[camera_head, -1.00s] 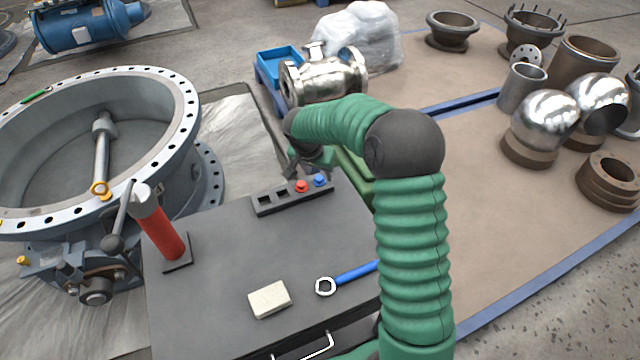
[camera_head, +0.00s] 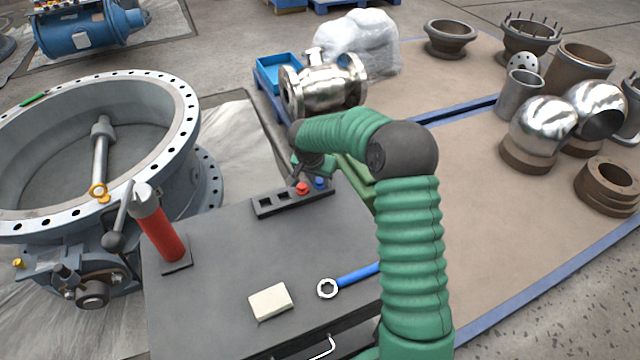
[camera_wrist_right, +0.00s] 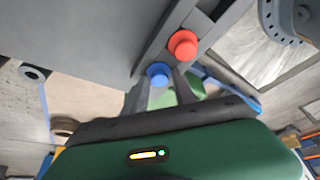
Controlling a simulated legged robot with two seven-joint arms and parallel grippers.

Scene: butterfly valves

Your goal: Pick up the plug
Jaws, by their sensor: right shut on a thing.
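Two plugs, one red (camera_head: 302,188) and one blue (camera_head: 320,182), sit in the right half of a dark rack with square holes (camera_head: 262,206) on the grey cart top. My right gripper (camera_head: 313,177) reaches down over the rack's right end, partly hidden by its own arm. In the right wrist view, its fingers are at the blue plug (camera_wrist_right: 158,73), shut on it. The red plug (camera_wrist_right: 183,44) stands just beside it, outside the fingers. I cannot tell whether the blue plug is clear of its hole. My left gripper is out of view.
The cart top holds a red cylinder (camera_head: 165,235) on a stand, a pale block (camera_head: 270,301) and a blue-handled wrench (camera_head: 352,276). A large butterfly valve (camera_head: 185,110) stands close on the left. The cart's middle is clear.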

